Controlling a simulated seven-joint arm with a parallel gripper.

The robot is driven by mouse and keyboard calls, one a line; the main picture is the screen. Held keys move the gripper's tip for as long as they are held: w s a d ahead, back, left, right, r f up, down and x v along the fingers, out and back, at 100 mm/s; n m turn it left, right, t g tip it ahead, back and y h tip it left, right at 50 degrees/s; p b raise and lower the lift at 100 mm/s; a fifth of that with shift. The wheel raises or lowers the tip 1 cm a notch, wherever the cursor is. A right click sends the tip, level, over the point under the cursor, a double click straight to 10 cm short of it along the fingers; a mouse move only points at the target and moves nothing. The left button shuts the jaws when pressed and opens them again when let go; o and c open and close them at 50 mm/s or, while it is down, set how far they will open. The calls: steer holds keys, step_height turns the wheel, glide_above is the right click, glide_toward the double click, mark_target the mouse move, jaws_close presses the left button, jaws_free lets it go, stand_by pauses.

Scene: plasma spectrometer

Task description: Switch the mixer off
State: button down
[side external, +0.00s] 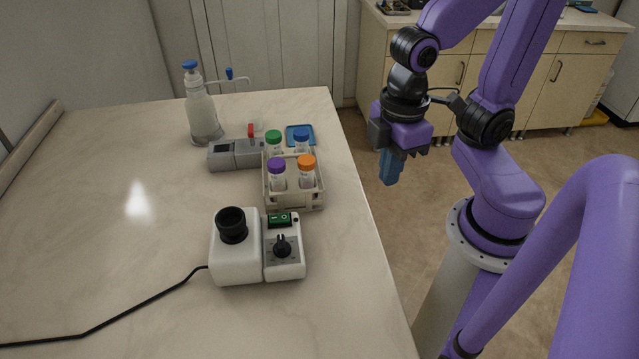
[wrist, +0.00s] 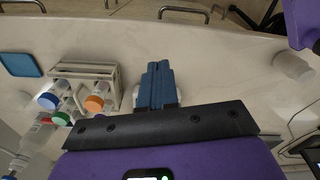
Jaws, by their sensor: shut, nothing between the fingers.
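The mixer (side external: 237,258) is a white unit with a round black cup on top, standing on the table in the side external view. Its right part carries a green rocker switch (side external: 280,219) and a black knob (side external: 283,246) below it. Which way the rocker is pressed is too small to tell. My gripper (side external: 389,180) is up to the right of the mixer, past the table's right edge, well apart from it. Its blue fingers are together and empty, and they also show in the wrist view (wrist: 157,68). I cannot make out the mixer in the wrist view.
A tube rack (side external: 293,204) with several coloured-cap tubes stands behind the mixer. Beyond it are a grey device (side external: 235,155), a blue pad (side external: 300,134) and a wash bottle (side external: 201,113). A black cable (side external: 140,304) runs left from the mixer. The table's left side is clear.

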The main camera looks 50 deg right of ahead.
steer(key=shift+s+d, duration=0.85)
steer(key=shift+s, duration=0.25)
steer(key=shift+w, duration=0.1)
step_height(320, 180, up, 4)
steer(key=r+m, duration=0.1)
steer(key=m, duration=0.2)
glide_above(272, 218)
steer(key=shift+f, duration=0.25)
steer(key=shift+f, duration=0.1)
step_height(272, 218, down, 14)
steer(key=shift+r, duration=0.1)
